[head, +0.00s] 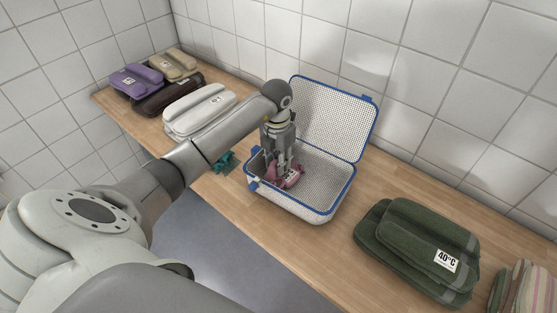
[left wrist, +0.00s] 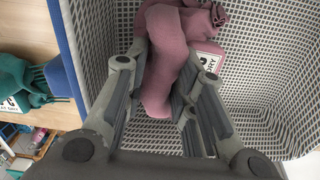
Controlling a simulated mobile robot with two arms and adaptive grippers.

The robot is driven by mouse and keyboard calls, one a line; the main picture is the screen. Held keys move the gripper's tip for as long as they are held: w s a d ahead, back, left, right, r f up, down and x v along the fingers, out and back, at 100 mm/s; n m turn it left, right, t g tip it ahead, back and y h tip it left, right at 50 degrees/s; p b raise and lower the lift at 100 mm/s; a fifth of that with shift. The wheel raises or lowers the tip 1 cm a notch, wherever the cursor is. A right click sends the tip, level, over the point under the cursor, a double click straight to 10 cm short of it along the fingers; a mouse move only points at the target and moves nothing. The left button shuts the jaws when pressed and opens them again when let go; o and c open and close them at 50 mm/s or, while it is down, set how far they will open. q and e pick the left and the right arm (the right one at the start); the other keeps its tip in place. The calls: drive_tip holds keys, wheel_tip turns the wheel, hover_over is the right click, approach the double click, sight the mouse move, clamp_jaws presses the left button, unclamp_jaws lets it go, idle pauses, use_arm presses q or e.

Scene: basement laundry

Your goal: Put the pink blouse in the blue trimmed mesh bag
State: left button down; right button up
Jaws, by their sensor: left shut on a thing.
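The blue trimmed mesh bag (head: 318,203) stands open on the wooden counter, its lid raised at the back. My left gripper (head: 281,170) reaches down into the left part of the bag. It is shut on the pink blouse (head: 291,179), which lies inside the bag's walls. In the left wrist view the pink blouse (left wrist: 168,75) sits between the fingers, with the white mesh (left wrist: 265,75) of the bag around it. A white label shows on the blouse. I cannot tell whether the blouse touches the bag's floor. My right gripper is not in view.
A teal garment (head: 225,162) lies left of the bag. A white folded stack (head: 198,110) and purple, beige and dark brown folded items (head: 165,92) are farther back left. A green stack (head: 418,250) labelled 40°C and a striped cloth (head: 522,288) are at right. Tiled walls border the counter.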

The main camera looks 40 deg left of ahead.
use_arm(q)
drive_tip(key=c, duration=1.7)
unclamp_jaws()
drive_tip(key=shift+f, duration=0.15)
drive_tip(key=o, duration=0.5)
drive_tip(key=shift+r, duration=0.45)
wheel_tip(320, 180, up, 12)
drive_tip(key=shift+f+b, duration=0.2)
drive_tip(key=shift+b, duration=0.2)
drive_tip(key=shift+a, duration=0.1)
